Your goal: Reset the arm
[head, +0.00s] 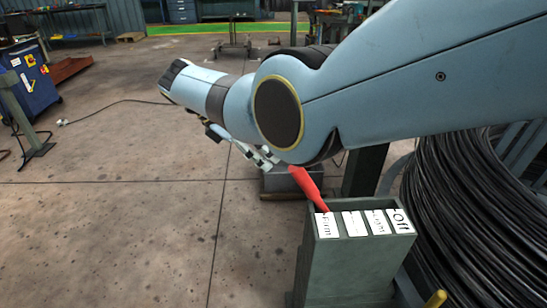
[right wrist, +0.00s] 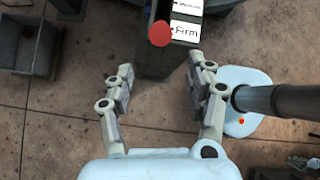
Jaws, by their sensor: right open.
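A grey control box (head: 345,265) stands at the lower right of the head view. A row of white labels lies on its top, with "Firm" at the left end and "Off" at the right. A red lever (head: 308,188) leans up and left from the "Firm" end. In the right wrist view its round red knob (right wrist: 160,33) lies beyond the fingertips, beside the "Firm" label (right wrist: 186,31). My left gripper is out of view.
A large coil of black wire (head: 465,215) stands right of the box. A yellow-tipped post (head: 435,299) shows at the bottom right. A grey bin (right wrist: 25,45) is at the wrist view's upper left. A blue cabinet (head: 30,82) stands far left. The middle floor is largely clear.

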